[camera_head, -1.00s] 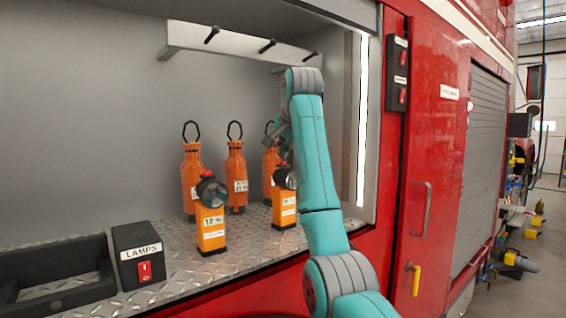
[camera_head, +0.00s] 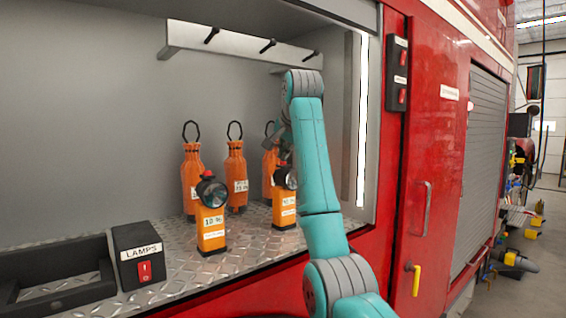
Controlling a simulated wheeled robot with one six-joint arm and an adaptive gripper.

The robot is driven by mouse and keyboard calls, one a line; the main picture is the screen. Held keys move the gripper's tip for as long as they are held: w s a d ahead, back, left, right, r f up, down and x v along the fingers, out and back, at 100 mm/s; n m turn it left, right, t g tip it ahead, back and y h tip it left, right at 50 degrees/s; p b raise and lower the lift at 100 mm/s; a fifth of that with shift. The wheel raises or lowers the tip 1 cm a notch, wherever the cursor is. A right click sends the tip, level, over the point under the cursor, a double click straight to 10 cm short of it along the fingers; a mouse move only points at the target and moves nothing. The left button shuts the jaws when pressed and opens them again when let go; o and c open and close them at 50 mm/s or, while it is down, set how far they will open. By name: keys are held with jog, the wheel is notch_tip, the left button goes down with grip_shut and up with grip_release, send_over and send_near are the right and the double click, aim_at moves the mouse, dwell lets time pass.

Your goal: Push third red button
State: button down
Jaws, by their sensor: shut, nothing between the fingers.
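A red rocker switch (camera_head: 145,271) sits on the front of a black box (camera_head: 128,243) labelled LAMPS, at the lower left. Two more red switches, an upper one (camera_head: 403,58) and a lower one (camera_head: 402,96), sit one above the other on black housings on the red frame at the right. A small red piece (camera_head: 208,174) tops the front orange lamp (camera_head: 211,232). My teal arm reaches up in front of the compartment, left of the two stacked switches and apart from them.
Several orange bottles and lamps stand on the metal tread-plate shelf (camera_head: 175,262), some partly behind my arm. A rail with black pegs (camera_head: 268,46) hangs above. A black tray (camera_head: 55,272) lies at the left. A handle (camera_head: 424,208) projects from the red panel.

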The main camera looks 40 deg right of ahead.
jog(key=shift+f, duration=0.15)
dwell(0.3)
jog(key=shift+r, duration=0.5)
jog(key=shift+r, duration=3)
